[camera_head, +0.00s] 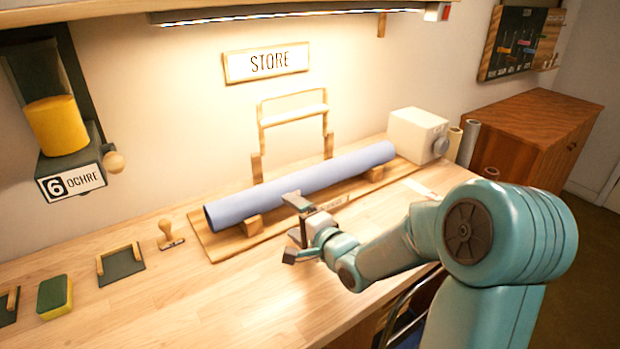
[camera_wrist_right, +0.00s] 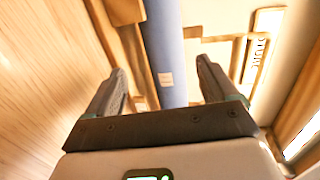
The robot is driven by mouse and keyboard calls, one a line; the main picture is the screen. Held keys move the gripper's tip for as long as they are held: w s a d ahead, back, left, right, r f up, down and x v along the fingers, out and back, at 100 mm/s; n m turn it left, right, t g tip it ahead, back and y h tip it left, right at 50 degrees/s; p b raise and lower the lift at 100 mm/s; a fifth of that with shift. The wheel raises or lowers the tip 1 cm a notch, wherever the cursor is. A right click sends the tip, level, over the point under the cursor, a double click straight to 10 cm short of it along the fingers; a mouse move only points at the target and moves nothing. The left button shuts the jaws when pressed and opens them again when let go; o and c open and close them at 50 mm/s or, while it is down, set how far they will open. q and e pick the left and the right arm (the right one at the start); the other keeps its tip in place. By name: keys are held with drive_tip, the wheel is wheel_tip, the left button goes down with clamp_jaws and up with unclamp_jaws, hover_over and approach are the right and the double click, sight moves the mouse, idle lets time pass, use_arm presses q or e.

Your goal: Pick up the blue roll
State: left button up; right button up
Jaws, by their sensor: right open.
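The blue roll (camera_head: 300,183) lies on wooden blocks above a wooden board (camera_head: 215,243) against the wall, running from front left to back right. My right gripper (camera_head: 292,228) is open and empty at the front side of the roll, near its middle. In the right wrist view the roll (camera_wrist_right: 165,40) runs between the two open fingers (camera_wrist_right: 160,72), with a small pale label on it. I cannot tell how far the fingertips are from the roll. My left gripper is not in view.
A wooden frame (camera_head: 260,125) stands behind the roll, and a white box (camera_head: 416,134) stands beyond its right end. A stamp (camera_head: 168,236), a yellow-green sponge (camera_head: 55,295) and a dark holder (camera_head: 121,265) lie to the left. The tabletop (camera_head: 210,310) in front is clear.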

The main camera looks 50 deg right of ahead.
sight(271, 201)
drive_tip(key=x, duration=0.5)
drive_tip(key=shift+w+r+p, duration=0.1)
drive_tip(key=shift+p, duration=0.2)
drive_tip(key=x, duration=0.1)
drive_tip(key=p+x, duration=0.1)
drive_tip(key=x, duration=0.3)
drive_tip(key=shift+w+a+r, duration=0.1)
drive_tip(key=shift+w+a, duration=0.2)
drive_tip(key=shift+a, duration=0.05)
drive_tip(key=shift+w, duration=0.2)
drive_tip(key=shift+s, duration=0.15)
drive_tip(key=c, duration=0.9)
drive_tip(key=shift+r, duration=0.1)
drive_tip(key=c, duration=0.4)
drive_tip(key=shift+r, duration=0.1)
